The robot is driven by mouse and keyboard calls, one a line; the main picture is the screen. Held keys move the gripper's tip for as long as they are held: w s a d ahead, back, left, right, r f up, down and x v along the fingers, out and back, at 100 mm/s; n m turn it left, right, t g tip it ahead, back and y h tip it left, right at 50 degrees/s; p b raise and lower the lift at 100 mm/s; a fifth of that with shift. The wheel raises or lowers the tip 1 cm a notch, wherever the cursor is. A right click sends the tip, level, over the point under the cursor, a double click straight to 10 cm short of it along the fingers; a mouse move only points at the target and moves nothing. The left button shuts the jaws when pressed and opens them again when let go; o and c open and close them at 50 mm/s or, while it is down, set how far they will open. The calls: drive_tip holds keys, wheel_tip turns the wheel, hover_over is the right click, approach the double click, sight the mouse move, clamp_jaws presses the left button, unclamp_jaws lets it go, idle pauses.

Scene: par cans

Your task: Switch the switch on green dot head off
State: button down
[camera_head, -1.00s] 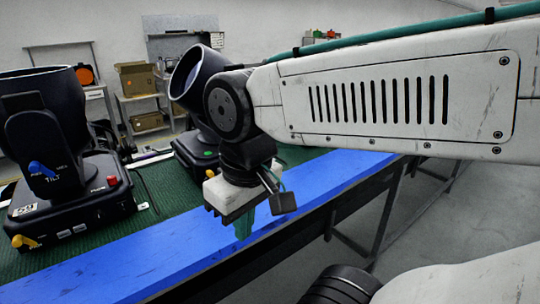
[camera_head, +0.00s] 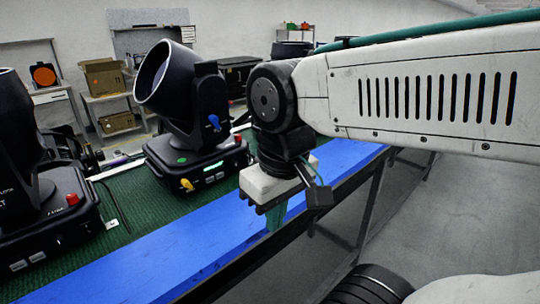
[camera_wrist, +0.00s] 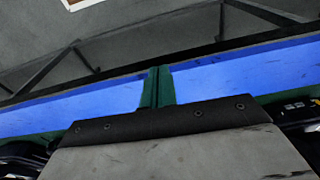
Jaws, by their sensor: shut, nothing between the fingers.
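The green dot head is a black moving-head lamp (camera_head: 185,105) on the bench, left of my gripper in the head view. A green dot (camera_head: 182,161) sits on its base. A yellow lever (camera_head: 187,185) shows on the base front, a blue lever (camera_head: 214,122) on the yoke, and a red switch (camera_head: 237,139) at the base's right edge. A lit green display (camera_head: 214,178) is on the base front. My gripper (camera_head: 276,218) is shut and empty, pointing down over the blue front strip, right of the lamp and apart from it. Its green fingers (camera_wrist: 157,87) show in the wrist view.
A second black lamp (camera_head: 30,200) with a red switch (camera_head: 72,199) stands at the left. The blue strip (camera_head: 190,250) runs along the bench's front edge and is clear. Shelves with cardboard boxes (camera_head: 104,78) stand behind. Grey floor (camera_head: 460,200) lies open at right.

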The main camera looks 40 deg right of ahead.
sight(251, 158)
drive_tip(key=w+d+r+m+t, duration=0.1)
drive_tip(key=w+d+m, duration=0.7)
drive_tip(key=w, duration=0.2)
drive_tip(key=w+d+r+m+t, duration=0.1)
drive_tip(key=w+d+m, duration=0.7)
drive_tip(key=w+m, duration=0.1)
drive_tip(key=shift+w+d+r+m, duration=0.3)
drive_tip(key=shift+w+r, duration=0.05)
drive_tip(key=shift+w, duration=0.5)
drive_tip(key=shift+f, duration=0.1)
drive_tip(key=x, duration=0.9)
drive_tip(key=shift+w+a, duration=0.1)
drive_tip(key=shift+a, duration=0.05)
drive_tip(key=w, duration=0.1)
drive_tip(key=w+f, duration=0.1)
drive_tip(key=w, duration=0.1)
drive_tip(key=shift+w+f, duration=0.1)
drive_tip(key=shift+w, duration=0.55)
